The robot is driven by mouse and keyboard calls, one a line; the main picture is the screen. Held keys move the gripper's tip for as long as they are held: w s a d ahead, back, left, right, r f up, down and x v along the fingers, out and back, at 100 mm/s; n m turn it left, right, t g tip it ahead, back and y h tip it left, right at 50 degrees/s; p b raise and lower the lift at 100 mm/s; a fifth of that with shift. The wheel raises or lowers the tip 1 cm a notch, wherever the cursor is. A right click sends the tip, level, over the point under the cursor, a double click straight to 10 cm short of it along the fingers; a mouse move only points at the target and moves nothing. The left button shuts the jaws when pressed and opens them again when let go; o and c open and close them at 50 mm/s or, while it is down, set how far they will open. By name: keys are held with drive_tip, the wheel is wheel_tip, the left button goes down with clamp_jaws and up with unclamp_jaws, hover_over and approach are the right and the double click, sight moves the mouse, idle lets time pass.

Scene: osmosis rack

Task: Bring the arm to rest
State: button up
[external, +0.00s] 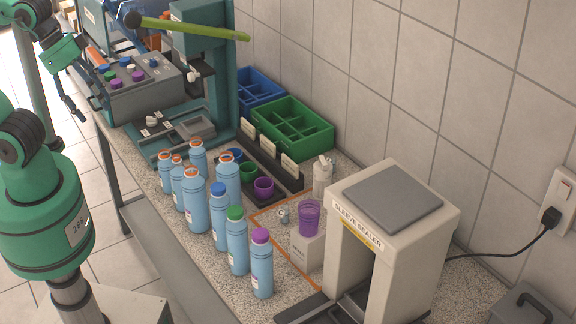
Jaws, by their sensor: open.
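My green arm stands at the left of the external view. My gripper (91,108) hangs at its end, with its dark fingers apart and nothing seen between them. It is in front of the grey control box (150,98) on the machine and left of the bottles. I cannot tell whether a finger touches the box's edge.
Several blue bottles (198,208) stand upright on the speckled counter, some with orange rings, others with coloured caps. A teal press (205,35) with a green lever (190,27) stands behind. Green (318,137) and blue bins (262,101) line the wall. A sleeve sealer (436,238) stands right.

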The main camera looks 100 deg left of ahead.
wheel_tip(320, 180, down, 10)
drive_tip(key=b, duration=0.9)
drive_tip(key=shift+r, duration=0.25)
